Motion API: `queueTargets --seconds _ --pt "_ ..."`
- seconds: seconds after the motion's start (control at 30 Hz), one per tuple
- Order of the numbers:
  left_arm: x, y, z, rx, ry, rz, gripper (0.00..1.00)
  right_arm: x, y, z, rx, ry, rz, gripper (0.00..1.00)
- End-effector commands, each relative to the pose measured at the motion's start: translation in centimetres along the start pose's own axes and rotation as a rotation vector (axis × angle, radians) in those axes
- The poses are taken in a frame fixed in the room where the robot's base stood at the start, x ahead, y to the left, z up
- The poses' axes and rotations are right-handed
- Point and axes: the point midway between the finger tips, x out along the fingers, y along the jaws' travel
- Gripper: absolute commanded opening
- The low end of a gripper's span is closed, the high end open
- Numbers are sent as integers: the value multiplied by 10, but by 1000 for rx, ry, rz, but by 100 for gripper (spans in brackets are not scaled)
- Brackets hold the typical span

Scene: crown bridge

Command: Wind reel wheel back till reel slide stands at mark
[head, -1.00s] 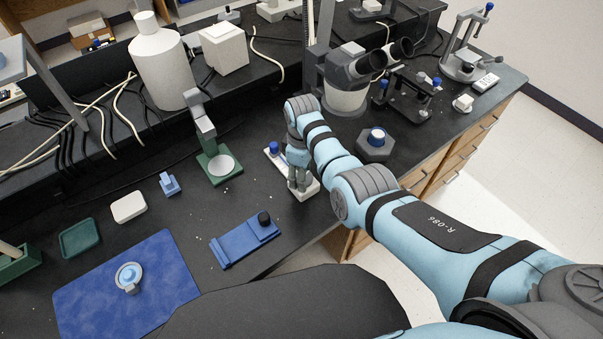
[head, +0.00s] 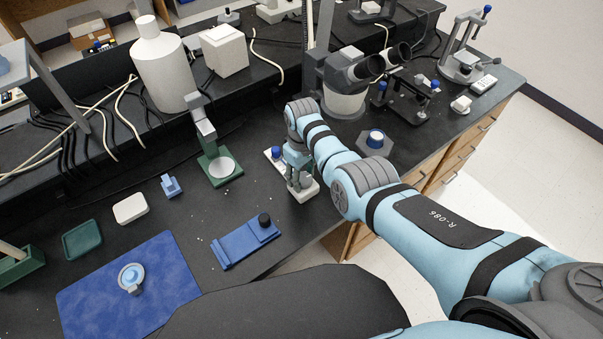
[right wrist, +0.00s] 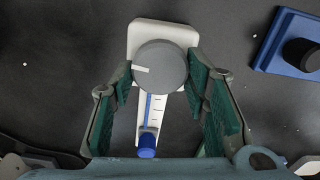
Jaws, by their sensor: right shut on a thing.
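The reel is a white base plate (right wrist: 150,30) on the black bench, also in the head view (head: 307,195). The grey reel wheel (right wrist: 160,67) is round with a white line pointing left in the right wrist view. My right gripper (right wrist: 162,75) is shut on the wheel, one green-padded finger on each side. The blue reel slide (right wrist: 147,145) sits near the bottom end of the scale strip with tick marks; its blue knob shows in the head view (head: 277,153). Which tick is the mark, I cannot tell. In the head view my right gripper (head: 299,180) hides the wheel.
A blue block with a black knob (head: 246,243) lies left of the reel. A green-based stand (head: 220,168) is behind it, a hexagonal grey piece (head: 374,142) to the right, and a microscope (head: 345,85) further back. Bare bench lies between the reel and the blue block.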

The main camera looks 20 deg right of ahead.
Motion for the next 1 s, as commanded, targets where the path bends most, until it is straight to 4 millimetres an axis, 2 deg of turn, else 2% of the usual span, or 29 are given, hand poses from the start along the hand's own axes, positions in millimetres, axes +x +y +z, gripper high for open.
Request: queueTargets --seconds 1.0 --pt "-13 -1 -2 0 0 0 40 -1 4 2 961 1 -1 14"
